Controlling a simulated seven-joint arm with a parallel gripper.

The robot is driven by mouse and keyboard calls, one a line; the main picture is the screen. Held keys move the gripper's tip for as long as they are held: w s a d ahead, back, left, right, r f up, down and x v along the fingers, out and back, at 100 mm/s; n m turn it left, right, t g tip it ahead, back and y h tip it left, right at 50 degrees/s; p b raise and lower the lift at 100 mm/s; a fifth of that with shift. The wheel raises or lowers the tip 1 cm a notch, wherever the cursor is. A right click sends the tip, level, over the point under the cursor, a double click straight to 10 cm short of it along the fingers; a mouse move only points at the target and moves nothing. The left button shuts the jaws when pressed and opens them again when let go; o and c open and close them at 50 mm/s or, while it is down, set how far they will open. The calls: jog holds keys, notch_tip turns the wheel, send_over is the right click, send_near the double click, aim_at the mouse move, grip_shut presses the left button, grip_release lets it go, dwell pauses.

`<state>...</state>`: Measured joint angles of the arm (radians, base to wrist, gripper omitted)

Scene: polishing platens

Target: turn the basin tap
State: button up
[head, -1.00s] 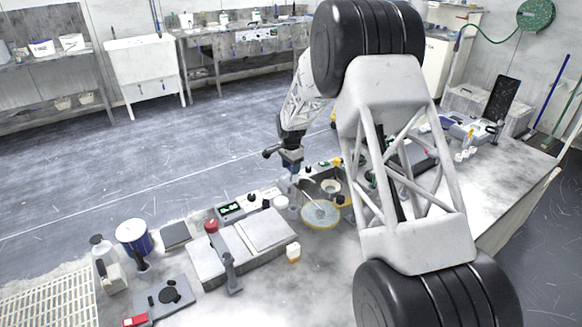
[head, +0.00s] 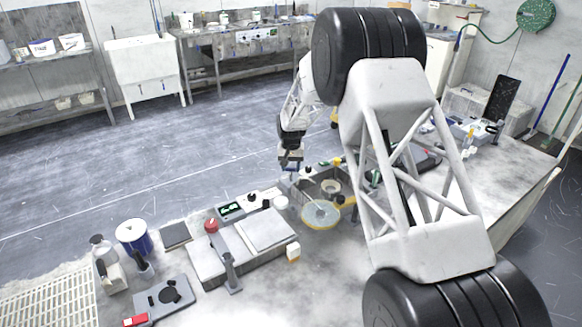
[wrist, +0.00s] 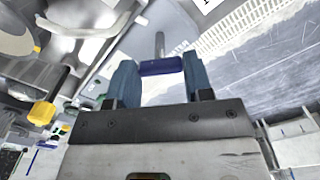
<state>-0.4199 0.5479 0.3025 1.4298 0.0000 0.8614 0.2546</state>
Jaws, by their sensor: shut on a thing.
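My gripper (wrist: 160,76) has its two blue fingers closed on a dark blue cylindrical tap handle (wrist: 160,66), which lies across between them in the wrist view. A grey metal stem (wrist: 160,44) rises beyond the handle. In the head view my gripper (head: 290,166) is small, at the far edge of the bench beside the basin with the pale yellow platen (head: 320,214). The handle is too small to make out there, and I cannot see the spout clearly.
A green-display control box (head: 230,210) and a grey plate unit (head: 245,245) stand left of the platen. A blue-and-white tub (head: 133,236) is further left. A yellow knob (wrist: 41,112) shows left of my gripper. The bench front is mostly clear.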

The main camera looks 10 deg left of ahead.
jog(key=n, duration=0.5)
jog(key=shift+n, duration=0.4)
jog(key=o, duration=0.9)
jog(key=shift+r, duration=0.15)
jog(key=shift+r, duration=3.8)
jog(key=shift+d, duration=0.1)
